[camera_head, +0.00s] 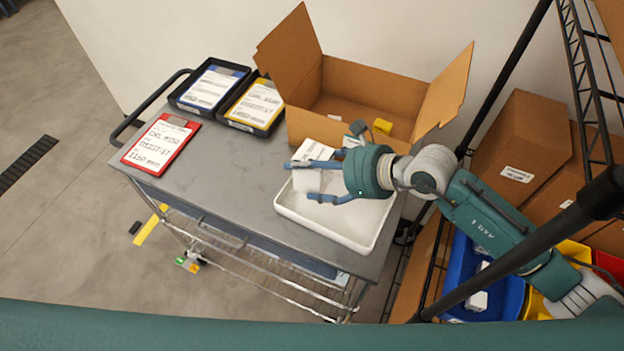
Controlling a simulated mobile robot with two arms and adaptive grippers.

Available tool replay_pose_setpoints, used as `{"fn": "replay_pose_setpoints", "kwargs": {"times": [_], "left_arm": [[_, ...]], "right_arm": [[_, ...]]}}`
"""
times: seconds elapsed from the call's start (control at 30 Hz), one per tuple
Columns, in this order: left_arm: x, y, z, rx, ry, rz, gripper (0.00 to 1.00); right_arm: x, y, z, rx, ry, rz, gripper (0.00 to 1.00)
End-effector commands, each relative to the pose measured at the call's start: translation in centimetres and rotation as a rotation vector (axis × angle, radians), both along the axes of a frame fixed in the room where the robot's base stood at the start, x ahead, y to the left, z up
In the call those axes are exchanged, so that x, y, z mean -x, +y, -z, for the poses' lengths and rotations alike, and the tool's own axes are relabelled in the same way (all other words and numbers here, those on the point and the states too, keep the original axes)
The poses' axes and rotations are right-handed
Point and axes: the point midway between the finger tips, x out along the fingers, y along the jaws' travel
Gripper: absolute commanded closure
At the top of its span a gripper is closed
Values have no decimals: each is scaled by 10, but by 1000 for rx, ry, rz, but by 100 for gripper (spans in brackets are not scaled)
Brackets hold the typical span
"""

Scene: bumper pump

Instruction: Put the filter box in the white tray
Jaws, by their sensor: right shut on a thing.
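The white tray (371,242) lies on the near right part of the grey cart top. My right gripper (308,181) reaches in from the right over the tray's far left part. Its fingers are closed around a small white box (306,182), which I take to be the filter box. The fingers and palm hide part of it. The box is over the tray, but I cannot tell whether it touches the tray floor. My left gripper is not in view.
An open cardboard box (345,85) with a small yellow item (382,126) stands behind the tray. Two black bins with blue (213,87) and yellow-framed (257,104) sheets and a red-framed sheet (160,145) are at the left. A black rack (510,65) stands at right.

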Motion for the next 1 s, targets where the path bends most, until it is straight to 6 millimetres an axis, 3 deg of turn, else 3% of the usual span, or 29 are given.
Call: {"fn": "replay_pose_setpoints", "kwargs": {"times": [0.4, 0.77, 0.8, 0.9, 1.0], "left_arm": [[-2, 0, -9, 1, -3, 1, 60], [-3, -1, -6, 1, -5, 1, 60], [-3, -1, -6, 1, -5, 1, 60], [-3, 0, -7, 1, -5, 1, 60], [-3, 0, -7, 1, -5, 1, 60]], "right_arm": [[-1, 1, 44, -5, -2, 1, 68], [-1, 1, 49, -4, -4, 0, 68], [0, 0, 51, -1, 0, 0, 22], [0, 0, 50, -1, 0, 0, 8], [0, 0, 50, -1, 0, 0, 8]]}}
